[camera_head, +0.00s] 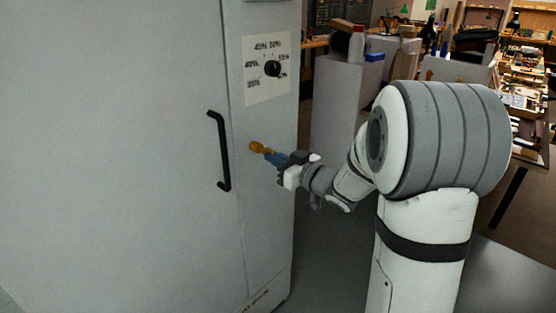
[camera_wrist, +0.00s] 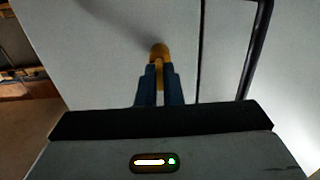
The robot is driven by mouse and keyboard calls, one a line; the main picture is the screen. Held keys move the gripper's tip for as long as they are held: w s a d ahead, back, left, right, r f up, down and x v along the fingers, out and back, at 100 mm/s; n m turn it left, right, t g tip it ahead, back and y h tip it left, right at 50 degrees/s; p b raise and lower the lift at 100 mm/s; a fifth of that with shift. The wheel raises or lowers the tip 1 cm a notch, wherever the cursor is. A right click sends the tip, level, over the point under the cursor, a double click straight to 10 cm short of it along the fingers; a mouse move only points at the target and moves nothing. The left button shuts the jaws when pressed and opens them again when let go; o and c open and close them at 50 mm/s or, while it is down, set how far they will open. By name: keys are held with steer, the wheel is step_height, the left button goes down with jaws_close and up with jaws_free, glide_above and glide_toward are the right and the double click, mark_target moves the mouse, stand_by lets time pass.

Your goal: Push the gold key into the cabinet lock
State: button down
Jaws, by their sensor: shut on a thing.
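The gold key (camera_head: 257,147) is between the blue fingertips of my gripper (camera_head: 271,156), in front of the grey cabinet (camera_head: 185,70). My gripper is shut on the key. In the wrist view the key (camera_wrist: 159,52) shows a rounded gold end beyond the fingers (camera_wrist: 158,84) and a gold strip between them. The gold end is at or very close to the cabinet face. I cannot tell whether it touches. The cabinet lock cannot be made out apart from the gold end, which may hide it.
A black door handle (camera_head: 220,150) stands out from the cabinet left of my gripper; it also shows at the right in the wrist view (camera_wrist: 257,50). A black dial (camera_head: 272,68) on a labelled plate is above. Cluttered benches stand behind at the right.

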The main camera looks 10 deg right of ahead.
steer(key=shift+w+a, duration=0.4)
steer(key=shift+w, duration=0.15)
steer(key=c, duration=1.5)
jaws_free()
steer(key=v, duration=0.7)
steer(key=shift+s+d, duration=0.25)
steer(key=shift+s, duration=0.05)
